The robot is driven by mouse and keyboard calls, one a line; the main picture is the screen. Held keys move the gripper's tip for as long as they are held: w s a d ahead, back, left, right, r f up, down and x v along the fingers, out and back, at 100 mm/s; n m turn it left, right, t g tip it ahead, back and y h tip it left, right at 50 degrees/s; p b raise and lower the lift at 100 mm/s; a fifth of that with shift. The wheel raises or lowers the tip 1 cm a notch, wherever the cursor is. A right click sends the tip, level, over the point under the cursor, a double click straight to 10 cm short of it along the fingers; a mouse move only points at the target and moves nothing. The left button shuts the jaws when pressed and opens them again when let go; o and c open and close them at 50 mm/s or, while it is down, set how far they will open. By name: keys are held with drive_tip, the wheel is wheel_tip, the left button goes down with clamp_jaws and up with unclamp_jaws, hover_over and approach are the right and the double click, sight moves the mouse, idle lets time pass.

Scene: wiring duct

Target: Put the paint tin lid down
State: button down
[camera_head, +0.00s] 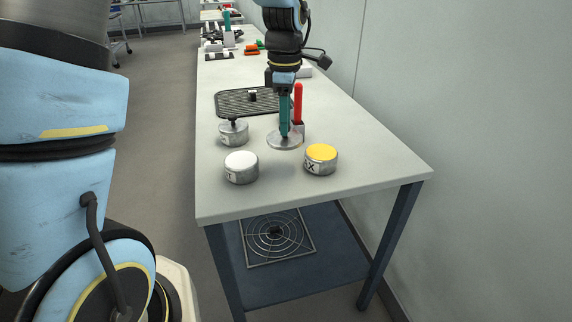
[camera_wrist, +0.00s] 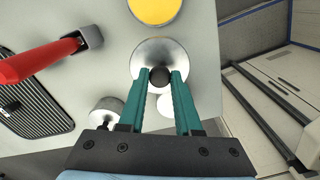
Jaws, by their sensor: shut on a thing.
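The paint tin lid (camera_head: 284,140) is a round silver metal disc with a dark knob (camera_wrist: 160,76). My gripper (camera_head: 285,132) has teal fingers, and in the wrist view (camera_wrist: 160,78) they are shut on that knob. The lid looks level and is held near the table, among the tins; I cannot tell whether it touches anything. A tin with a yellow top (camera_head: 321,154) stands to its right, and a tin with a white top (camera_head: 241,167) stands to its front left. Another tin with a silver lid and dark knob (camera_head: 233,133) stands to its left.
A red upright handle (camera_head: 298,103) stands on a grey block just behind the gripper. A dark ribbed tray (camera_head: 232,103) lies behind the tins. The pale table (camera_head: 370,175) is clear at its front and right. More items sit at the far end.

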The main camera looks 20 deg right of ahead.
wheel_tip(320, 180, down, 9)
drive_tip(key=shift+r+p, duration=0.15)
drive_tip(key=shift+p, duration=0.75)
drive_tip(key=c, duration=0.6)
unclamp_jaws()
